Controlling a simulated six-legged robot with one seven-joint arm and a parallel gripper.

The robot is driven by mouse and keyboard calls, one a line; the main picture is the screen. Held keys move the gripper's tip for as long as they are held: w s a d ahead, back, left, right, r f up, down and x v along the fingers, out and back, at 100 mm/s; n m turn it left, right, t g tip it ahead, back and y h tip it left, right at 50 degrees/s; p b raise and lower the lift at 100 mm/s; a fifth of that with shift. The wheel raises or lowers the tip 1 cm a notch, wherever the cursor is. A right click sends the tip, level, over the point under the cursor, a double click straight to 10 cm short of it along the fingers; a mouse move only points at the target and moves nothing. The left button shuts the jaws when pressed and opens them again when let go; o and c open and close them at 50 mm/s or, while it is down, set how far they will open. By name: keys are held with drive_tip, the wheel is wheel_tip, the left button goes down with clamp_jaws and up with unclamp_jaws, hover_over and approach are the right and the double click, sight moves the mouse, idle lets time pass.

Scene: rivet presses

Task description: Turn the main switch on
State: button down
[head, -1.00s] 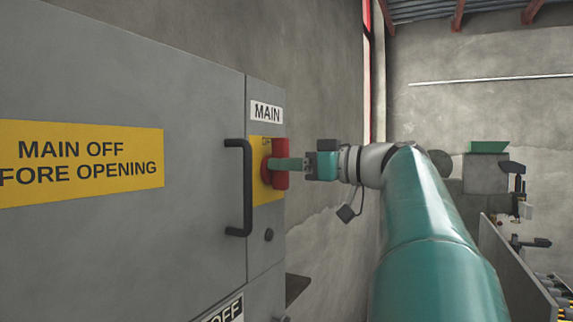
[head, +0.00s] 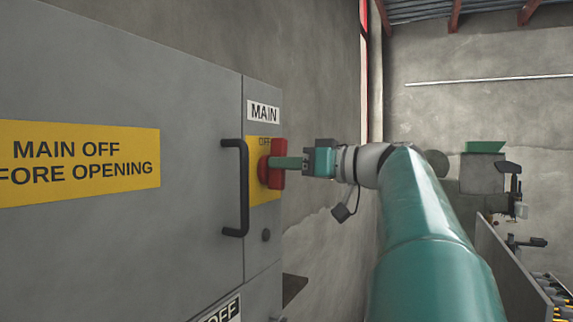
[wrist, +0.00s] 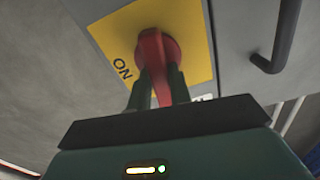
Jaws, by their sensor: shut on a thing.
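The main switch is a red rotary handle (head: 278,151) on a yellow plate (head: 263,197) under the MAIN label on a grey cabinet. In the head view, the word OFF shows at the top of the plate, and the handle stands about upright. My gripper (head: 276,163) reaches it from the right with its fingers at the handle. In the wrist view, the red handle (wrist: 153,48) lies between the two dark fingers, which are shut on it. ON is printed on the plate to the left of the handle and is not under it. The fingers partly hide the handle.
A black door handle (head: 236,190) stands just left of the switch. A yellow warning sign (head: 80,160) is on the cabinet door. A concrete wall is behind my arm, with machines at the far right.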

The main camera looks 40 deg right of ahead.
drive_tip(key=shift+w+d+f+m, duration=0.1)
drive_tip(key=shift+d+f+m, duration=0.1)
drive_tip(key=shift+m, duration=2.5)
drive_tip(key=shift+d+f+m, duration=0.15)
drive_tip(key=shift+f+m, duration=0.1)
drive_tip(key=shift+m, duration=2.45)
drive_tip(key=shift+w+d+f+m, duration=0.1)
drive_tip(key=shift+d+f+m, duration=0.1)
drive_tip(key=shift+m, duration=2.5)
drive_tip(key=c, duration=1.3)
unclamp_jaws()
drive_tip(key=shift+s, duration=0.15)
